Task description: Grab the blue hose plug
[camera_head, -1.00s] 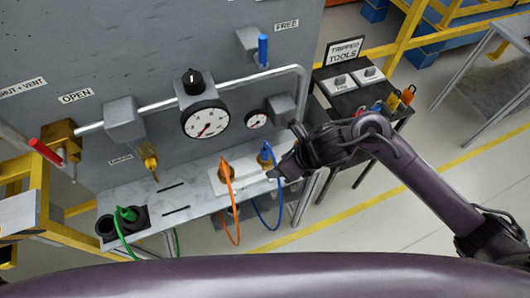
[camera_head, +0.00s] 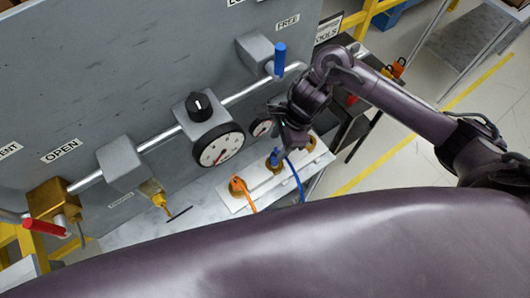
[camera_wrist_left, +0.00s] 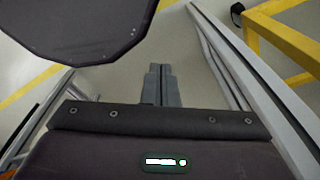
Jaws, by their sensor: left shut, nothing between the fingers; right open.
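The blue hose plug (camera_head: 275,156) sits upright in a brass socket on the white plate of the panel's ledge. Its blue hose (camera_head: 296,178) hangs off the front. My right gripper (camera_head: 287,147) is just above and to the right of the plug, pointing down. It is open, and its fingertips are hard to make out. I cannot tell whether it touches the plug. My left gripper (camera_wrist_left: 161,86) shows in the left wrist view, shut and empty over the floor, away from the plug.
The orange plug (camera_head: 237,186) stands left of the blue one. A large gauge (camera_head: 219,147), a small gauge (camera_head: 262,128) and a pipe (camera_head: 239,97) are close behind. A dark tool stand (camera_head: 352,122) is to the right.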

